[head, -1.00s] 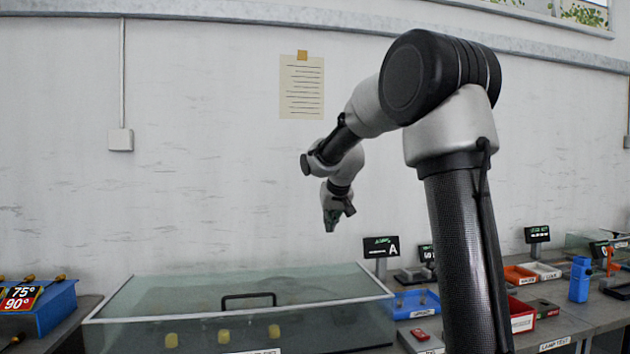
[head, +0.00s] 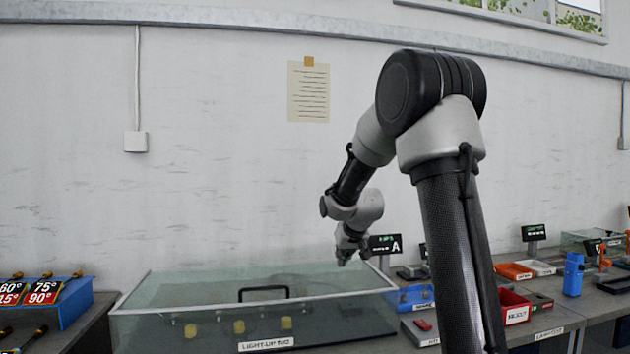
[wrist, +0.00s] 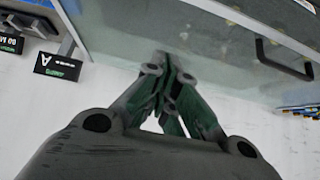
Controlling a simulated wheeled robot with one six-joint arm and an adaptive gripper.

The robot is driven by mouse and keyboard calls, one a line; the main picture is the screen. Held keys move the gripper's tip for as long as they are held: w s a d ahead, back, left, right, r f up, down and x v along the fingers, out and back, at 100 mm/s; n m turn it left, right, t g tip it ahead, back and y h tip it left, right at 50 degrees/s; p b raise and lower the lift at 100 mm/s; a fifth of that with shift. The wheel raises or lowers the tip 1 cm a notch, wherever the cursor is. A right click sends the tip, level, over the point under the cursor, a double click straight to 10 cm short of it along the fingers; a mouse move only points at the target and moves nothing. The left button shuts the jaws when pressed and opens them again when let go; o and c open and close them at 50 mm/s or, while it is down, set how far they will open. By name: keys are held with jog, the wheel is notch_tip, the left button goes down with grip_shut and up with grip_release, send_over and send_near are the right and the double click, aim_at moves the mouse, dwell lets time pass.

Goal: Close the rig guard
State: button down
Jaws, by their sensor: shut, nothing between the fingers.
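The rig guard (head: 190,293) is a clear, greenish glass cover with pale edges and a black bar handle (head: 264,293). It stands on the bench at lower left centre in the head view, over the rig labelled LIGHT-UP (head: 266,344). I cannot tell for certain whether it is fully down. My gripper (head: 343,260) is shut and empty near the guard's back right corner. In the wrist view my gripper's fingertips (wrist: 163,62) overlap the glass edge, with the handle (wrist: 284,60) off to the right. I cannot tell whether they touch the glass.
Several yellow pieces (head: 239,327) show through the front glass. A display marked A (head: 385,245) and a blue tray (head: 412,298) stand close to the guard's right side. A blue box with angle labels (head: 60,300) stands at far left. The wall is behind.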

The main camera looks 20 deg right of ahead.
jog(key=t+h, duration=0.1)
jog(key=t, duration=0.1)
send_over(345, 298)
notch_tip(345, 298, down, 5)
jog(key=f, duration=0.1)
jog(key=s+f, duration=0.1)
jog(key=f, duration=0.3)
jog(key=shift+s+a, duration=0.15)
jog(key=shift+s, duration=0.1)
jog(key=shift+s+f, duration=0.15)
jog(key=shift+f, duration=0.7)
jog(key=s+a, duration=0.2)
jog(key=s, duration=0.7)
jog(key=shift+s+r, duration=0.15)
jog(key=shift+r, duration=0.2)
